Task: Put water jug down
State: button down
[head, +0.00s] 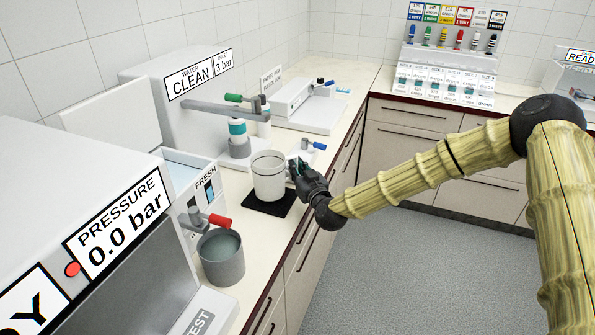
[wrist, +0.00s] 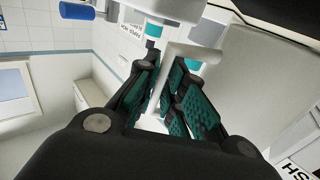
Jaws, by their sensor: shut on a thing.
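The water jug (head: 268,178) is a pale, upright cylinder at the counter's front edge, over a black mat (head: 259,203). Its base looks at or very near the mat; I cannot tell whether it touches. My gripper (head: 300,168) is at the jug's right side, shut on its handle. In the wrist view the pale handle (wrist: 194,50) runs between the teal-padded fingers of my gripper (wrist: 170,88). The jug's inside cannot be made out clearly.
A grey pot (head: 221,262) of liquid stands in front, under a red-handled tap (head: 219,221). Behind the jug is a grinder-like device (head: 238,140) beneath a green-handled arm. The machine marked CLEAN (head: 150,78) stands behind. A blue-handled tool (head: 313,145) lies close by, to the right.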

jog(key=shift+f, duration=0.9)
jog(key=shift+f, duration=0.2)
jog(key=c, duration=1.5)
grip_release()
jog(key=shift+r, duration=0.15)
jog(key=b+v, duration=0.2)
jog(key=v, duration=1)
